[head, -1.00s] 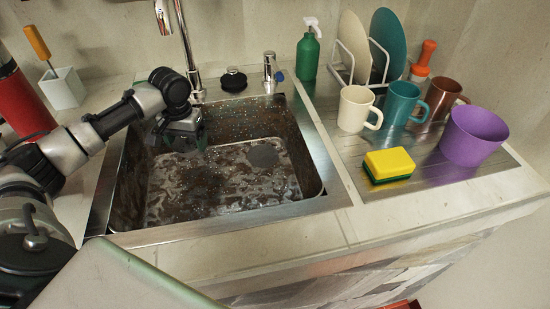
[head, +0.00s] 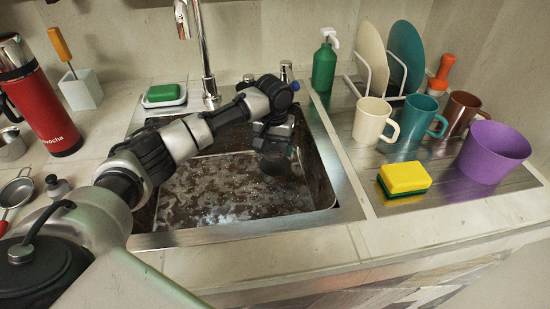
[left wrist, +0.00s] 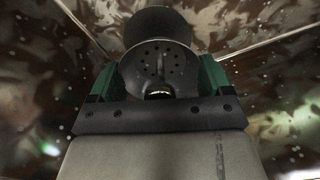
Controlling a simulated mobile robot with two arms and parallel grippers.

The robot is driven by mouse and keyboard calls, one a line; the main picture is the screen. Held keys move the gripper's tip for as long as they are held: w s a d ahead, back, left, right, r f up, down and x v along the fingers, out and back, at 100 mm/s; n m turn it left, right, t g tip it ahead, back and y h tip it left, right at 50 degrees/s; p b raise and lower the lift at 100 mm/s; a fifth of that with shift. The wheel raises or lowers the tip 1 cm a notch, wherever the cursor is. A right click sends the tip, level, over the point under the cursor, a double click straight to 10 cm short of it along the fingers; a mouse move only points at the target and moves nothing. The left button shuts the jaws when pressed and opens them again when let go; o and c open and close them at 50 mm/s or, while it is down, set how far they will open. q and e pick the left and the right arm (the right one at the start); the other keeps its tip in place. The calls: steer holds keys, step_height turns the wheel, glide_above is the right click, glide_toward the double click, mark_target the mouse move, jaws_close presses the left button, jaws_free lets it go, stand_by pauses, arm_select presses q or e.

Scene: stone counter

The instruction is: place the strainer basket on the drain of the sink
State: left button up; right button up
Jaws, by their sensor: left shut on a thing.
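My left gripper (head: 274,146) is inside the sink (head: 345,208), low over the right part of the basin. In the left wrist view, its green-padded fingers (left wrist: 160,78) are shut on the dark grey strainer basket (left wrist: 158,66), whose holed face shows between them. A smooth dark round shape (left wrist: 160,20) lies just beyond the basket and looks like the drain. I cannot tell whether the basket touches it. In the head view, the gripper and arm largely hide the basket and drain. My right gripper is not in view.
The sink's steel walls and rim surround the gripper. The tall faucet (head: 206,60) rises behind. A green soap bar (head: 162,92) sits at the back left. On the right drainboard stand a yellow sponge (head: 404,178), mugs (head: 373,122), a purple cup (head: 494,152) and a plate rack.

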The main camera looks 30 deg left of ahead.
mark_target(275, 153)
arm_select(q)
step_height(275, 153, down, 4)
steer(key=shift+b, duration=0.35)
steer(key=shift+w+d+f, duration=0.15)
steer(key=shift+f, duration=0.05)
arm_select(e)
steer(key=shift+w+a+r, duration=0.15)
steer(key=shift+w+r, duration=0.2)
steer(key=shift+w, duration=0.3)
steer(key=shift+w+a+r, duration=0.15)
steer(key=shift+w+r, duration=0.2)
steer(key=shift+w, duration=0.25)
arm_select(q)
steer(key=o, duration=0.5)
steer(key=shift+f, duration=0.1)
steer(key=shift+c, duration=0.2)
steer(key=o, duration=0.4)
steer(key=shift+c, duration=0.2)
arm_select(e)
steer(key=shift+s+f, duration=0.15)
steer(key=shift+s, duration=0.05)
